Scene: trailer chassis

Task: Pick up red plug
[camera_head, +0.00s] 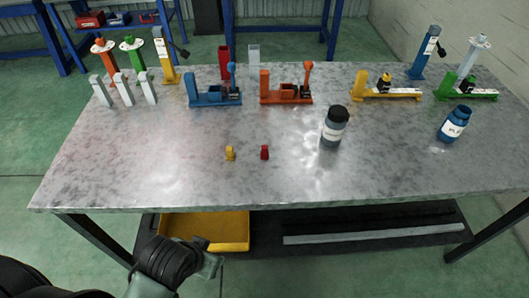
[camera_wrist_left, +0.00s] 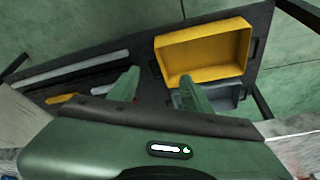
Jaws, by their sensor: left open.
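The red plug (camera_head: 264,152) is small and stands on the metal table near the middle of its front half. A small yellow plug (camera_head: 230,153) stands just left of it, apart from it. My left gripper (camera_wrist_left: 158,82) is open, with nothing seen between its two green fingers. In the head view my left arm is at the bottom left, in front of the table and below its top, well short of the red plug. The left fingertips are hard to make out there. My right gripper is in neither view.
The metal table (camera_head: 180,170) has a front edge between my left arm and the plugs. A black bottle (camera_head: 335,127) stands right of the plugs, a blue bottle (camera_head: 454,124) farther right. Coloured fixtures line the back. A yellow bin (camera_head: 215,232) sits on the lower shelf. Space around the plugs is clear.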

